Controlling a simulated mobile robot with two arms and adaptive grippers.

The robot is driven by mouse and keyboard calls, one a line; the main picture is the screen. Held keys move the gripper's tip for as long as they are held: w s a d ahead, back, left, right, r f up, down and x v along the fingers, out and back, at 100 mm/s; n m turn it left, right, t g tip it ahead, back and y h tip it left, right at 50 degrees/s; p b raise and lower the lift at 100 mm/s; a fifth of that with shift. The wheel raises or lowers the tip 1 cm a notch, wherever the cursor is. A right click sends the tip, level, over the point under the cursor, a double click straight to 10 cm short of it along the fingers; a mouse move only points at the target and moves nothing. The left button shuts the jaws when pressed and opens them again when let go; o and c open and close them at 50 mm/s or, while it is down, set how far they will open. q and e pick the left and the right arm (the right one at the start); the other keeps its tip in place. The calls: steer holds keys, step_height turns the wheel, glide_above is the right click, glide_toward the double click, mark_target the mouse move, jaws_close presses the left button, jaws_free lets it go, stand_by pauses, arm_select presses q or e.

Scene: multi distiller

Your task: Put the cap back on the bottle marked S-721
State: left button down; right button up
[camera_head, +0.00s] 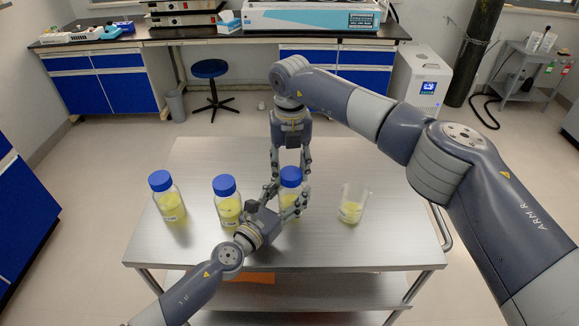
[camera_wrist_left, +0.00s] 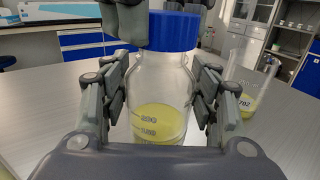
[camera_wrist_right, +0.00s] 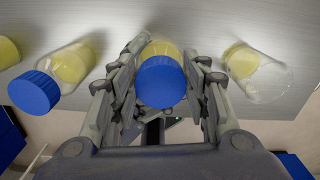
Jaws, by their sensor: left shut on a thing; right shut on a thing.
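A clear bottle (camera_head: 291,211) with yellow liquid stands on the steel table, third from the left in the row. Its label is not readable here. A blue cap (camera_head: 290,175) is on its mouth; whether it is fully seated I cannot tell. My left gripper (camera_wrist_left: 160,98) is shut around the bottle's body, one finger on each side. My right gripper (camera_wrist_right: 162,80) comes from above and is shut on the blue cap, which also shows in the left wrist view (camera_wrist_left: 174,30).
Two other blue-capped bottles with yellow liquid, a middle one (camera_head: 228,205) and a left one (camera_head: 168,200), stand to the left. A glass beaker (camera_head: 352,207) with yellow liquid stands to the right. The table's (camera_head: 200,160) back part is clear.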

steer(key=m, duration=0.7)
steer(key=shift+d, duration=0.3)
steer(key=m, duration=0.7)
steer(key=shift+s+d, duration=0.15)
steer(key=shift+s, duration=0.1)
steer(key=m, duration=0.7)
steer(key=shift+s, duration=0.25)
steer(key=m, duration=0.3)
steer(key=shift+s+f, duration=0.1)
steer(key=shift+s, duration=0.05)
steer(key=shift+m, duration=1.1)
steer(key=o, duration=0.7)
